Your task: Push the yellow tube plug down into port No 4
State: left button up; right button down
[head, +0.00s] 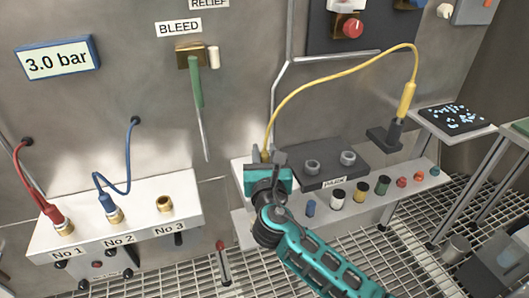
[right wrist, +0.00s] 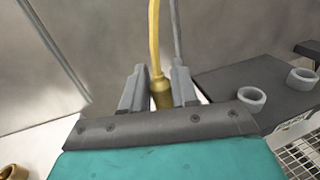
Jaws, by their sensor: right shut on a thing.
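The yellow tube (head: 330,75) arcs from an upright yellow end piece in a dark holder at the right down to my right gripper (head: 265,156). In the right wrist view my gripper (right wrist: 160,92) is shut on the brass-yellow tube plug (right wrist: 161,93), which stands roughly upright between the grey fingers. The plug's lower end is hidden behind my gripper, so I cannot tell whether it touches a port. A white block (head: 238,168) shows beside and behind the gripper. Port No 4 and its label are not visible. My left gripper is not in view.
The left white block (head: 120,215) has a red plug (head: 62,224), a blue plug (head: 110,205) and the open brass port No 3 (head: 165,204). A dark stand (head: 325,178) with grey rings is just right of my gripper. Several small coloured caps line the front shelf.

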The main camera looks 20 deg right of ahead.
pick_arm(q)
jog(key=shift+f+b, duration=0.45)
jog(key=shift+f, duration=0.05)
pick_arm(e)
jog(key=shift+f, duration=0.8)
jog(key=c, duration=0.8)
grip_release()
pick_arm(q)
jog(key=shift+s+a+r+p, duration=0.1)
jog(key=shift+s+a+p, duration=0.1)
jog(key=shift+p, duration=0.3)
pick_arm(e)
jog(key=v, duration=1.3)
jog(key=shift+r, duration=0.1)
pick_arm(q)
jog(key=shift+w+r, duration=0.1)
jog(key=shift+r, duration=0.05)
